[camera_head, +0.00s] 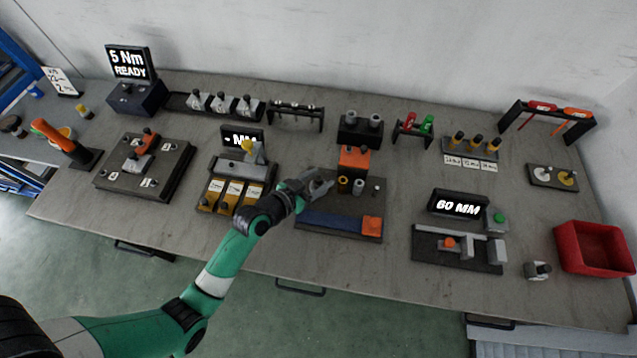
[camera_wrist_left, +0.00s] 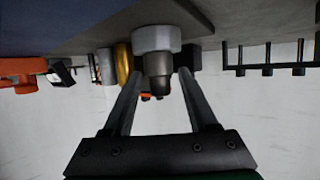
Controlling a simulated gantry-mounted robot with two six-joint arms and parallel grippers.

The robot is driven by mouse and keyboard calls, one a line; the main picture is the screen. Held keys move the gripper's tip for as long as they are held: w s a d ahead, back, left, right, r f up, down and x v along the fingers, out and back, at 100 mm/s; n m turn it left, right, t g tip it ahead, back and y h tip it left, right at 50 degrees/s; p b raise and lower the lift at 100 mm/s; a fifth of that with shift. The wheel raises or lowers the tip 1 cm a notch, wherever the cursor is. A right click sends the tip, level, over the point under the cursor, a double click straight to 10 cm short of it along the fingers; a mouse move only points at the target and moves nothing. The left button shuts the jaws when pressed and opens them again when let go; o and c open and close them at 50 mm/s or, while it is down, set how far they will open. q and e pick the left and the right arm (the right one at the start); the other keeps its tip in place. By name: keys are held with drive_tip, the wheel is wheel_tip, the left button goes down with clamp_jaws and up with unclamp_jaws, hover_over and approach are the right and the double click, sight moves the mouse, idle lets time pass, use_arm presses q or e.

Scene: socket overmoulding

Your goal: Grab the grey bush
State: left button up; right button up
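My left gripper (camera_head: 318,183) is low over the left part of a dark fixture plate (camera_head: 345,203). In the left wrist view its two fingers (camera_wrist_left: 160,72) are spread, with a stepped grey piece (camera_wrist_left: 157,45) showing between or just beyond the tips. Gaps show beside its narrow part, so no grip is visible. A plain grey cylinder (camera_head: 358,186), which may be the grey bush, stands beside a gold one (camera_head: 343,184). In the left wrist view the grey cylinder (camera_wrist_left: 105,66) and gold cylinder (camera_wrist_left: 123,62) are left of the fingers. My right gripper is out of view.
An orange-topped block (camera_head: 353,158) stands just behind the cylinders. The plate carries a blue strip (camera_head: 325,221) and an orange block (camera_head: 372,225) in front. A station with yellow pieces (camera_head: 222,192) is left of my gripper. Bare tabletop (camera_head: 397,190) lies right of the plate.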

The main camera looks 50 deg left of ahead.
use_arm(q)
clamp_jaws()
